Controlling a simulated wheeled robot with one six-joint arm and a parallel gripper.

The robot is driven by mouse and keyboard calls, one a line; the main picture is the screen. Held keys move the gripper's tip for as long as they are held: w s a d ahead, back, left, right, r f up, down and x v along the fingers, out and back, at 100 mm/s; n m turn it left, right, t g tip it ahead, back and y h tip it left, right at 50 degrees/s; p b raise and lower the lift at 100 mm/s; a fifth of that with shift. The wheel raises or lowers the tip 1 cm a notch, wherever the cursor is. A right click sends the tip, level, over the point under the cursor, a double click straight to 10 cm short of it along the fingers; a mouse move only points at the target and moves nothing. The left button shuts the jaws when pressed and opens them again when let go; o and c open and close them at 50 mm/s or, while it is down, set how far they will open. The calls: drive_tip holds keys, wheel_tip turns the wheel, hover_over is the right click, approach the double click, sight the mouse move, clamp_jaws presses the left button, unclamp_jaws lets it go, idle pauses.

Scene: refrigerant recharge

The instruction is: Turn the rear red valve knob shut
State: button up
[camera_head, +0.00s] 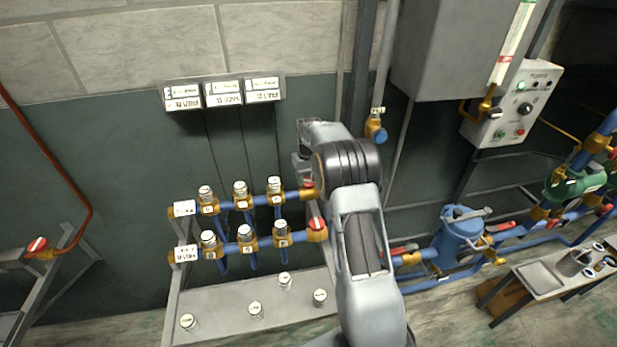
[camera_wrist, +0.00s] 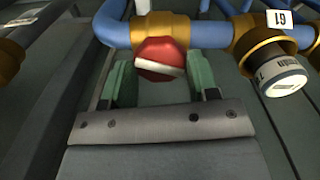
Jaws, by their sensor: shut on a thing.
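The rear red valve knob (camera_wrist: 160,58) shows in the wrist view with a white stripe lying nearly level across it. It sits on a brass fitting (camera_wrist: 161,26) on the blue pipe. My gripper (camera_wrist: 153,82) has its two green fingertips on either side of the knob and is shut on it. In the head view the rear knob (camera_head: 308,187) shows at the right end of the upper pipe, partly hidden by my arm. The front red knob (camera_head: 316,223) is on the lower pipe, close to my arm.
Two rows of white-capped valves (camera_head: 241,188) stand left of my arm above a grey bench (camera_head: 230,312) with several loose caps. A white-capped valve (camera_wrist: 276,68) is close to the right of my gripper. A blue filter vessel (camera_head: 461,235) stands to the right.

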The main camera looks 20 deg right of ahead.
drive_tip(key=shift+m, duration=0.3)
drive_tip(key=m, duration=0.4)
drive_tip(key=shift+m, duration=0.8)
drive_tip(key=m, duration=0.3)
drive_tip(key=shift+p, duration=0.35)
drive_tip(key=shift+a, duration=0.1)
drive_tip(key=m, duration=0.3)
drive_tip(key=shift+m, duration=0.3)
drive_tip(key=o, duration=0.9)
